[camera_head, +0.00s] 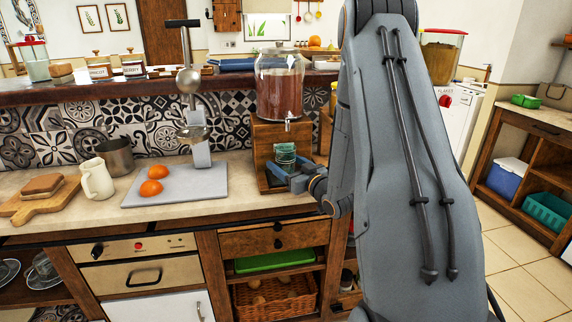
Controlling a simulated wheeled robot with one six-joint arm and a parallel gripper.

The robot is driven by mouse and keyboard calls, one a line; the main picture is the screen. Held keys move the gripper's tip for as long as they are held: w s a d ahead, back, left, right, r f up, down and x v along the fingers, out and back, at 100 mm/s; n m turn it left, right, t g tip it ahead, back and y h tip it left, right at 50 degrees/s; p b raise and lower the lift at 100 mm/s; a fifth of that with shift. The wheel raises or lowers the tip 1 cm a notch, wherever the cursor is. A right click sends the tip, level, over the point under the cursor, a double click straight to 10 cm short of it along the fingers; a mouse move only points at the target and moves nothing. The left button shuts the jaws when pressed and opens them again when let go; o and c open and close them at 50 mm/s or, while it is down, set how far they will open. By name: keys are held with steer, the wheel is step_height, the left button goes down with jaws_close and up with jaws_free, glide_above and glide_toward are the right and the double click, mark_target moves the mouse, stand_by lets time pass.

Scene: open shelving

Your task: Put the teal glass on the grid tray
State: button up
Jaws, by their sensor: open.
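The teal glass (285,153) is upright below the tap of the drinks dispenser, in front of its wooden stand. My gripper (284,173) is open, with its blue-grey fingers pointing left at the lower part of the glass. The fingers hide the glass's base, so I cannot tell whether it touches what is under it. A dark low tray (264,186) shows at the foot of the stand, mostly hidden by my gripper; its grid is too small to make out.
The dispenser (279,85) with dark red drink stands on a wooden stand (262,140). Left of it are a citrus press (201,160) on a grey board (180,187) with oranges (151,188), a cream jug (96,179), a metal pot (117,157) and a cutting board (35,203).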

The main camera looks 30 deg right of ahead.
steer(key=shift+r, duration=0.2)
steer(key=s+d+b, duration=0.1)
steer(key=s, duration=1.1)
steer(key=shift+d+b, duration=0.15)
steer(key=shift+b, duration=0.15)
